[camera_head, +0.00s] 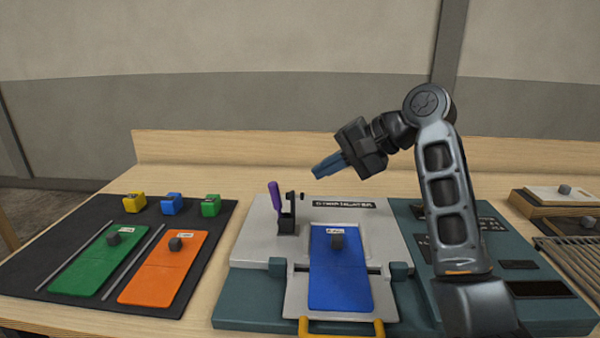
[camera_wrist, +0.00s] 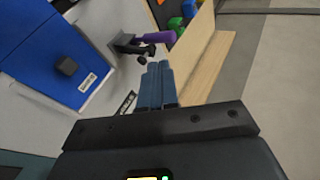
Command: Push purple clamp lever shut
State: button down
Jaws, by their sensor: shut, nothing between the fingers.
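The purple clamp lever (camera_head: 274,194) stands nearly upright on a black clamp (camera_head: 287,219) at the back left of the grey console plate. It also shows in the wrist view as a purple handle (camera_wrist: 158,37), lying sideways in that picture. My gripper (camera_head: 318,171) is shut with nothing between its blue fingers. It hangs above and to the right of the lever in the head view, apart from it. In the wrist view the fingertips (camera_wrist: 158,66) show just below the lever and clamp, with a gap.
A blue panel (camera_head: 340,285) with a dark knob lies on the console (camera_head: 235,300), with yellow handles (camera_head: 303,327) at its front. A black mat (camera_head: 50,270) at left holds green and orange panels and small coloured blocks (camera_head: 172,204). A wooden ledge (camera_head: 230,146) runs behind.

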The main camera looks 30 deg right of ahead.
aim_at(276, 201)
jog(key=x, duration=0.9)
jog(key=shift+a+f+p, duration=0.15)
jog(key=shift+p, duration=0.3)
jog(key=shift+w, duration=0.15)
